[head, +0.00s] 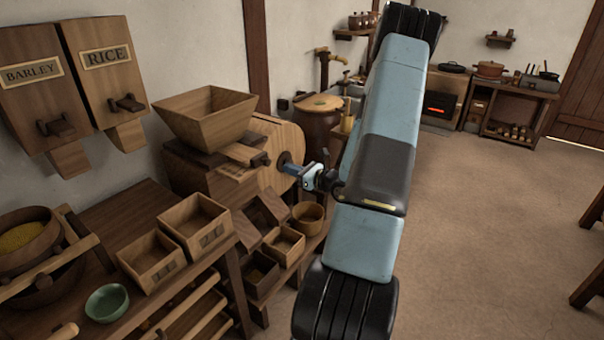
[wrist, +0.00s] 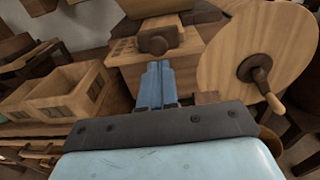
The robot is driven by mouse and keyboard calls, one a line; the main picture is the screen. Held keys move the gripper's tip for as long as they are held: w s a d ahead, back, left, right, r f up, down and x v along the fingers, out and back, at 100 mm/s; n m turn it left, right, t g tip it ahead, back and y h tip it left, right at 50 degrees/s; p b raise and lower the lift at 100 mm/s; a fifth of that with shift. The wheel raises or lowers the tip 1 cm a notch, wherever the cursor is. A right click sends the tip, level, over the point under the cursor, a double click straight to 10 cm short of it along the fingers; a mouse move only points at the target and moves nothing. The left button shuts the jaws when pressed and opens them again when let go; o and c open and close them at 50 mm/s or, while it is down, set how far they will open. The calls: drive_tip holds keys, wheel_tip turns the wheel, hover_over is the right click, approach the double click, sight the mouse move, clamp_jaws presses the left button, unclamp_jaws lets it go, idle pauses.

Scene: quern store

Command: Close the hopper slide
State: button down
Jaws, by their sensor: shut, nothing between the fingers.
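The wooden hopper (head: 207,118) is a tapered open box on top of the quern's wooden body (head: 205,178) by the left wall. Its slide (head: 241,153) is a pale board with a dark knob (head: 261,159), and it sticks out from under the hopper toward my gripper. In the wrist view the knob (wrist: 158,41) is straight ahead of the fingertips. My gripper (head: 290,164) is shut and empty, level with the knob and seemingly a little short of it. Its closed blue fingers also show in the wrist view (wrist: 158,70). Whether they touch the knob is unclear.
A round wooden wheel (wrist: 245,50) with a crank handle (wrist: 272,100) stands right beside the slide. Open wooden boxes (head: 194,222) stand on the bench, near a green bowl (head: 107,302). Barley (head: 40,80) and rice (head: 103,70) bins hang on the wall. The floor (head: 490,230) at right is clear.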

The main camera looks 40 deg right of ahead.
sight(269, 162)
drive_tip(key=shift+x, duration=3.15)
